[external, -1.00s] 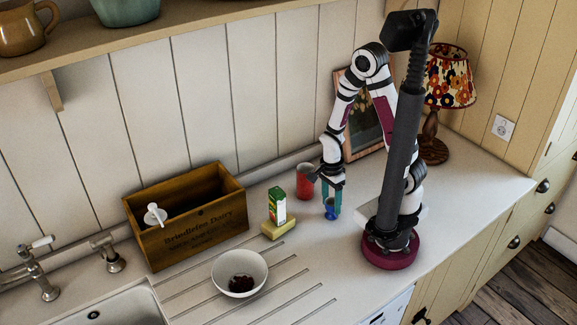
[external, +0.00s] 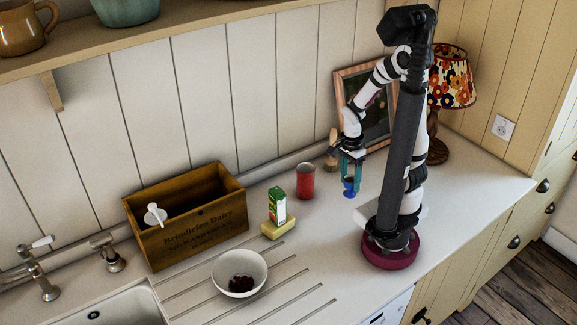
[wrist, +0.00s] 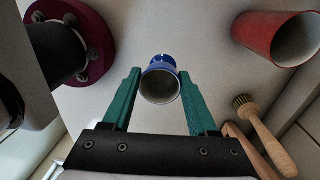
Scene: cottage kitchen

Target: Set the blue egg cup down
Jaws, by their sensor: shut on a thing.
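The blue egg cup (external: 350,188) is between the teal fingers of my gripper (external: 351,176), low over the pale counter at the right of the external view. In the wrist view the egg cup (wrist: 160,86) sits between the two fingers of my gripper (wrist: 161,75), its open mouth facing the camera. My gripper is shut on it. The cup looks roughly upright. Whether its foot touches the counter I cannot tell.
A red cup (external: 305,182) stands left of my gripper. A wooden brush (wrist: 262,132) is nearby. Further left are a green-and-white carton (external: 277,206) on a yellow block, a white bowl (external: 239,258) and a wooden crate (external: 195,233). A picture frame (external: 343,92) leans behind.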

